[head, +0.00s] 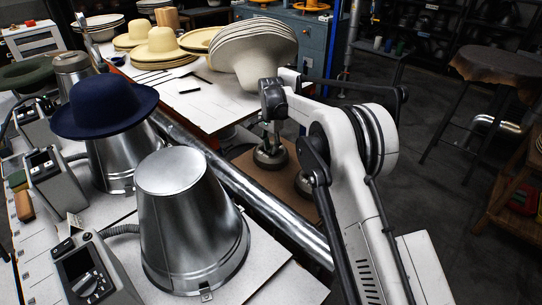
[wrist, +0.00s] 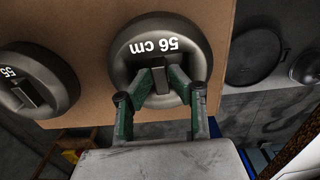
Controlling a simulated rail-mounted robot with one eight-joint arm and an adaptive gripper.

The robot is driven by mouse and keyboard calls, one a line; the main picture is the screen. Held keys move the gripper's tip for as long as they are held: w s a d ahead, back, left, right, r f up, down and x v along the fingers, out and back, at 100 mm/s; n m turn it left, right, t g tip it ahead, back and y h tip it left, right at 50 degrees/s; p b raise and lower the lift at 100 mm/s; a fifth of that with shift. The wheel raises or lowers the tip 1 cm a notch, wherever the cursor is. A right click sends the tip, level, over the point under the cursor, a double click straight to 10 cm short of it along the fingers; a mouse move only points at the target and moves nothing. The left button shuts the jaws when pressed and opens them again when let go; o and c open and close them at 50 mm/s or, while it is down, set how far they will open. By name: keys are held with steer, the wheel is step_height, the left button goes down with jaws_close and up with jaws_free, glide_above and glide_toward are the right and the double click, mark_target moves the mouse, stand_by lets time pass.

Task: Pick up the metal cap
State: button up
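A round grey metal cap (wrist: 193,43) marked "56 cm" lies on a brown board, with a dark bar handle (wrist: 161,104) across its middle. It also shows in the head view (head: 270,159), below my wrist. My gripper (wrist: 160,76) is over this cap, with one green finger on each side of the handle. The fingers are close to the handle, but whether they press on it is unclear. The fingertips hide part of the handle. A second metal cap (wrist: 42,65), marked "55", lies to the left in the wrist view and is partly cut off.
The brown board (head: 246,165) is beside a white table (head: 190,88) with pale straw hats. A long metal rail (head: 230,175) runs between the board and the bench with metal cones (head: 185,225) and a blue hat (head: 105,105). Open floor lies right of my arm.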

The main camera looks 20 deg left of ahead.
step_height(320, 180, down, 2)
steer(key=shift+f, duration=0.1)
jaws_close()
steer(key=shift+r, duration=0.2)
